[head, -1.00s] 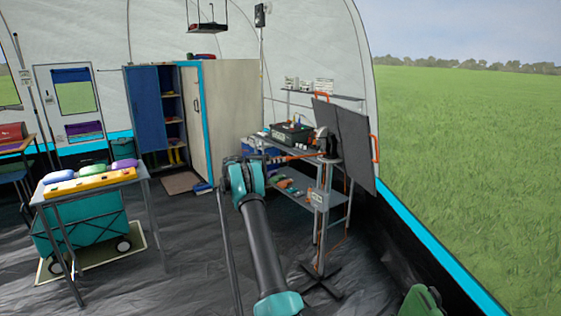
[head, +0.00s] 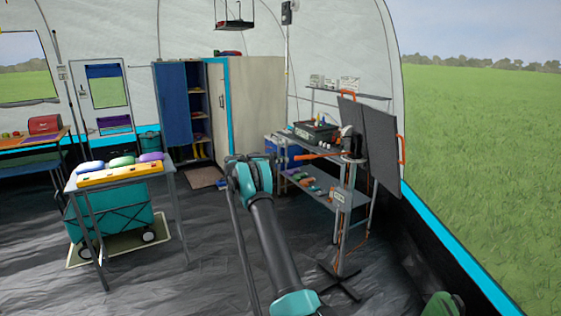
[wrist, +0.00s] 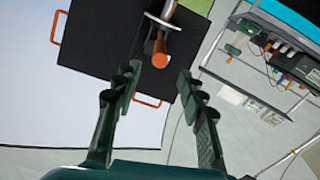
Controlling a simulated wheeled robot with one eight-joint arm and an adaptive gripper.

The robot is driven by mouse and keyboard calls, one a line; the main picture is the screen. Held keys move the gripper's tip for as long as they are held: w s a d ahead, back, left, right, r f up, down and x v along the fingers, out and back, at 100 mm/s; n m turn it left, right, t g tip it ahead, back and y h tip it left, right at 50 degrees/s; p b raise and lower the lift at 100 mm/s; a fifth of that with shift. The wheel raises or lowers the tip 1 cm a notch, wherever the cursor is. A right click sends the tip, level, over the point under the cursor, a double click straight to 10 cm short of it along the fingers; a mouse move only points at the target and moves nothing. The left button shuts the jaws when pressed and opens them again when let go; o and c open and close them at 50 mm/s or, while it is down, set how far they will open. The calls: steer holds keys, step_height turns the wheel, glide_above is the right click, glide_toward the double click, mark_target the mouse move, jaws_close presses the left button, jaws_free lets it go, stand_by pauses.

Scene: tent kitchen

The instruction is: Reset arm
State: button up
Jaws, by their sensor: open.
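My arm (head: 268,232) reaches up from the bottom of the head view, a dark link with teal joints. My gripper (wrist: 157,82) shows in the wrist view as two dark green fingers, spread apart with nothing between them. In the head view I cannot make out the fingers; they seem hidden behind the arm's upper joint. Beyond the fingertips in the wrist view is an orange-ended handle (wrist: 160,52) against a dark panel (wrist: 105,35). It appears apart from the fingers.
A metal shelf unit (head: 338,196) with a dark panel (head: 382,150) stands right of my arm. A table (head: 115,180) with colored items and a teal cart (head: 108,214) stand left. A blue-doored cabinet (head: 173,105) is behind. Open dark floor (head: 190,275) lies between.

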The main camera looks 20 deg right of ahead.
steer(key=s+a+n+t+y, duration=0.2)
steer(key=s+a+n+y, duration=0.35)
steer(key=s, duration=0.65)
steer(key=s+a+n+t+y, duration=0.2)
steer(key=s+a+n+y, duration=0.3)
steer(key=s, duration=0.7)
steer(key=s+a+f+n+y, duration=0.2)
steer(key=s+a+f, duration=0.2)
steer(key=s, duration=0.7)
steer(key=s+a+f+n+t+y, duration=0.1)
steer(key=s+a+f+n+y, duration=0.1)
steer(key=s+a, duration=0.7)
steer(key=s+a+f+n+t+y, duration=0.1)
steer(key=s+a+f, duration=0.5)
steer(key=s, duration=0.8)
steer(key=shift+a+f+n+y, duration=0.15)
steer(key=shift+n+y, duration=0.7)
steer(key=shift+y, duration=0.3)
